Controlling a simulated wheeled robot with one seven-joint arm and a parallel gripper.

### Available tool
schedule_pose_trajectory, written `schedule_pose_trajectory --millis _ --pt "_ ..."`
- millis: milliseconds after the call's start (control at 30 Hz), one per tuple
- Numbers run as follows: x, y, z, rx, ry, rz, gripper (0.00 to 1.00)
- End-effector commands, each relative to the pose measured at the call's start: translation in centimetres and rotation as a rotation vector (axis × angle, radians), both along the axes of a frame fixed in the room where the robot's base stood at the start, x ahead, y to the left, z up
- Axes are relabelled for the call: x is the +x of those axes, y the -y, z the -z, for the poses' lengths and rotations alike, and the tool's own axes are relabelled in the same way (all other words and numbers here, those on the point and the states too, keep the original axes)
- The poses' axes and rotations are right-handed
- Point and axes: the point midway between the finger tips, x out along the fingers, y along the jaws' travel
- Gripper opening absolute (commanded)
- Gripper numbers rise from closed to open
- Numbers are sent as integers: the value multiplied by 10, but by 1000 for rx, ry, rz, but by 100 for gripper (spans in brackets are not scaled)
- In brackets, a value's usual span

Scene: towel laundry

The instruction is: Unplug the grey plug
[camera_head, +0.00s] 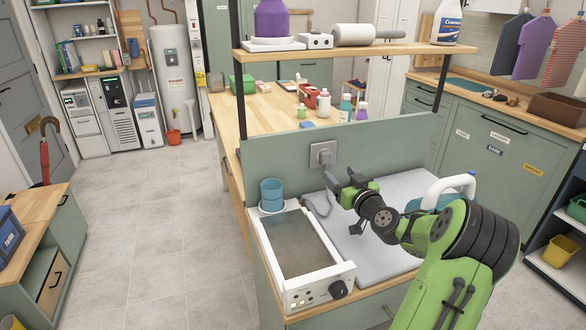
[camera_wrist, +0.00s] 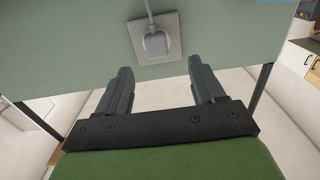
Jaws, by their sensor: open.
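The grey plug (camera_head: 326,158) sits in a square wall plate (camera_head: 313,160) on the green upright panel behind the worktop. In the wrist view the plug (camera_wrist: 155,42) is at the upper middle, with its cord running up from it and the plate (camera_wrist: 172,24) around it. My gripper (camera_head: 341,178) is open and empty in front of the panel, close to the plug. In the wrist view my gripper's two fingers (camera_wrist: 158,72) stand apart, below the plug in the picture and not touching it. The gap between the fingertips and the panel is hard to judge.
A pale mat (camera_head: 385,256) lies under my arm, with a teal iron-like item (camera_head: 440,193) at right. A shelf (camera_head: 350,52) spans above the panel.

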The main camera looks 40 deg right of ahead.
Motion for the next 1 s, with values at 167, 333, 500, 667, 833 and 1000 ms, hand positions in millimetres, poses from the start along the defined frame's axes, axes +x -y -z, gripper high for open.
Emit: schedule_pose_trajectory --millis 167,333,500,667,833,1000 --pt "-2 4 -2 -1 10 9 68" --pt "-1 3 -2 -1 8 7 68" --pt "14 7 -6 2 8 4 68" --pt "37 14 -7 3 8 4 68" --pt "62 22 -2 -2 8 5 68" --pt "79 28 -1 -1 6 5 68"
